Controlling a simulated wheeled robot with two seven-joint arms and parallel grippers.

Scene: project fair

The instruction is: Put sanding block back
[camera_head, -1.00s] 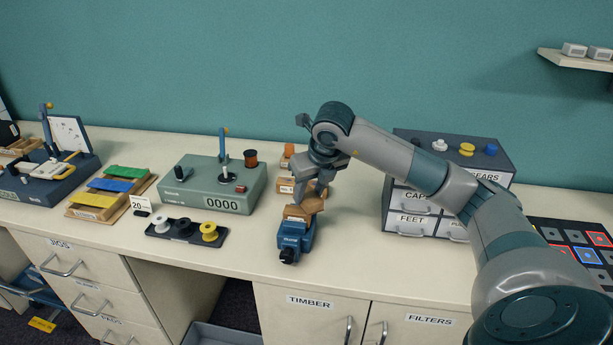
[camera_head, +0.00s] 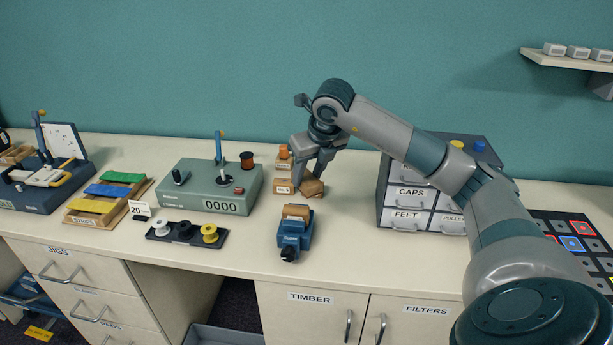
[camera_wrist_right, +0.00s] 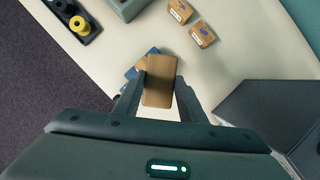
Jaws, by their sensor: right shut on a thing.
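My right gripper (camera_head: 312,182) is shut on a brown block (camera_head: 313,189), which I take to be the sanding block. It holds the block behind and slightly right of the blue vise (camera_head: 293,238). In the right wrist view the block (camera_wrist_right: 160,82) sits between the two fingers, with a bit of the blue vise (camera_wrist_right: 133,72) showing past its left side. A wooden piece (camera_head: 296,211) shows at the top of the vise. My left gripper is not in view.
Labelled wooden blocks (camera_head: 283,187) stand left of the gripper. A grey drawer unit (camera_head: 408,202) is to the right, and a green counter box (camera_head: 195,196) and a spool tray (camera_head: 186,237) to the left. The bench (camera_head: 350,245) is clear between vise and drawers.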

